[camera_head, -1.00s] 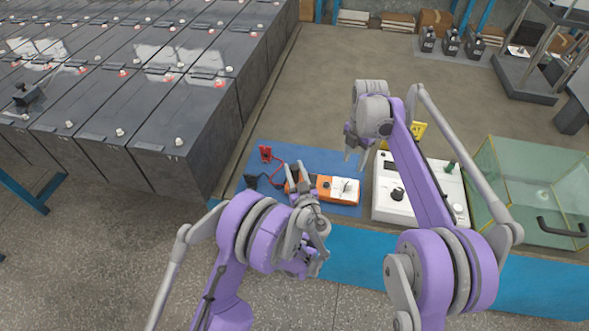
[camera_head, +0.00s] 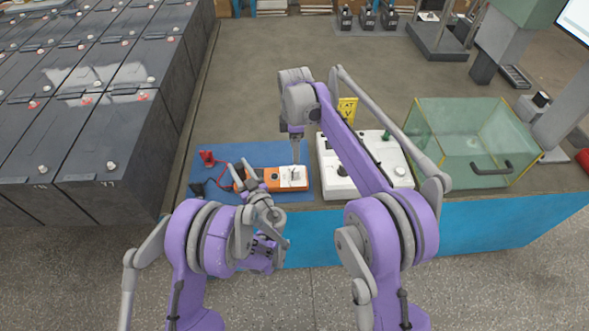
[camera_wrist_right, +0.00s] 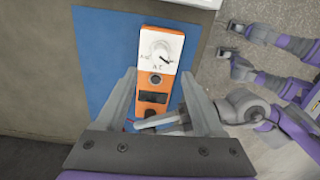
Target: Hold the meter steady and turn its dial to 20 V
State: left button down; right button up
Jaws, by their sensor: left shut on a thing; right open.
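The orange meter (camera_head: 270,178) lies on a blue mat (camera_head: 228,152) at the bench's front edge. Its white dial face (camera_head: 293,183) is at the right end; the knob shows in the right wrist view (camera_wrist_right: 161,52), its pointer toward the lower right of that picture. My left gripper (camera_head: 245,180) is shut on the meter's body near its left end. It also shows in the right wrist view (camera_wrist_right: 155,122), across the body's lower part. My right gripper (camera_head: 296,158) is open and points down above the dial face, its fingers apart. I cannot tell how high above.
Red and black leads (camera_head: 210,158) lie left of the meter. A white instrument (camera_head: 335,178) stands close on the right, with a glass box (camera_head: 470,140) beyond it. Battery rows (camera_head: 120,140) fill the left.

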aim_at(295, 168)
notch_tip(295, 168, down, 10)
jog(key=shift+f, duration=0.15)
dwell(0.3)
grip_shut()
